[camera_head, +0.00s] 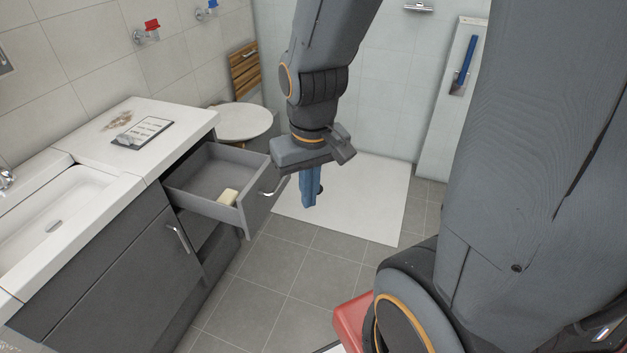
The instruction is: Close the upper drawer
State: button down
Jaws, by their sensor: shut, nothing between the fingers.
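The upper drawer (205,195) is grey and stands pulled well out of the dark vanity cabinet under the white countertop. A pale bar of soap (228,197) lies inside it near the front. Its front panel carries a curved metal handle (272,189). My gripper (309,201) has blue fingers pointing down and is shut and empty. In the picture it is just right of the handle, in front of the drawer front. It looks apart from the handle, but the exact depth gap is hard to tell.
Below the open drawer is a dark lower section (222,250). A cabinet door (125,275) with a metal handle is at left, under the sink (55,215). A round white stool (240,122) stands behind the drawer. The tiled floor (290,275) in front is clear, with a white shower tray (365,195) beyond.

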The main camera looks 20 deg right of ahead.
aim_at(195, 185)
jog(key=z, duration=0.8)
jog(key=k, duration=0.1)
jog(key=u, duration=1.5)
jog(key=i, duration=1.2)
jog(key=z, duration=0.55)
